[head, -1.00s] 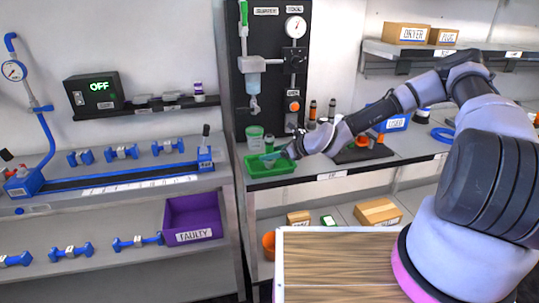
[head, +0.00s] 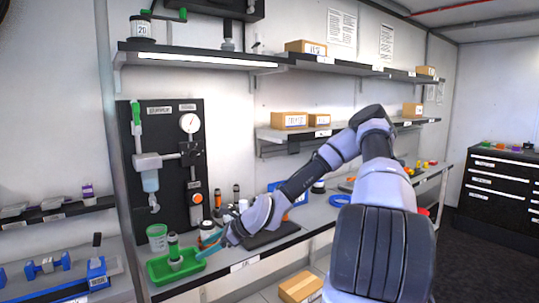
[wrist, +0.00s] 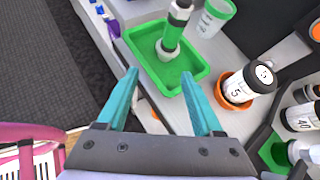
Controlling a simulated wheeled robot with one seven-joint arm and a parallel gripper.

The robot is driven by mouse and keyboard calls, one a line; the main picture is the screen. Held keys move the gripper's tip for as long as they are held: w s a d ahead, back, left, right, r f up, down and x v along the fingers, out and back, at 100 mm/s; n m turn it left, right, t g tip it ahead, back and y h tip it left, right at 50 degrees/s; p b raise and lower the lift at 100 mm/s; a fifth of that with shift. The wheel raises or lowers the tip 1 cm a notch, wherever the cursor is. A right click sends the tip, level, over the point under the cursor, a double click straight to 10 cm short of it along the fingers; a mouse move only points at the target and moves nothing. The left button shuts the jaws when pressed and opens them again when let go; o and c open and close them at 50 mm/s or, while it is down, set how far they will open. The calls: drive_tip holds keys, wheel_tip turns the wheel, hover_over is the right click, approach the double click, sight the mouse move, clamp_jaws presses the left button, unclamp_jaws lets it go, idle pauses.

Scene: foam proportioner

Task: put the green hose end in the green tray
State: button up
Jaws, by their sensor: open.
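The green hose end (wrist: 174,30), a green cylinder with a dark band and a pale lower end, stands roughly upright in the green tray (wrist: 190,65). In the head view the hose end (head: 174,249) also shows inside the tray (head: 188,273) at the bench's front left. My gripper (wrist: 160,75) is open and empty, its two teal fingers spread apart. Its fingertips point at the tray's near side, apart from the hose end. In the head view my gripper (head: 210,243) is just right of the tray.
A clear cup with a green rim (wrist: 215,16) stands behind the tray. A white-labelled bottle in an orange holder (wrist: 243,86) is right of it, with more bottles beyond. A black panel with a gauge (head: 165,165) rises behind. The bench's front edge is close to the tray.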

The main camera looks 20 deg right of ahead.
drive_tip(key=s+d+r+n+g+h, duration=0.2)
drive_tip(key=s+d+r+n+h, duration=0.2)
drive_tip(key=d+r+n+h, duration=0.65)
drive_tip(key=s+d+r+n+t+y, duration=0.1)
drive_tip(key=s+d+r+n, duration=0.1)
drive_tip(key=s+r, duration=0.3)
drive_tip(key=s+d+r+n+t, duration=0.2)
drive_tip(key=s+r, duration=0.4)
drive_tip(key=r, duration=0.6)
drive_tip(key=s+d+r+n+t+y, duration=0.1)
drive_tip(key=s+d+r+n, duration=0.1)
drive_tip(key=s+r, duration=0.4)
wheel_tip(320, 180, up, 3)
drive_tip(key=shift+d+r+n+y, duration=0.1)
drive_tip(key=shift+d+n+y, duration=0.2)
drive_tip(key=shift+n, duration=0.25)
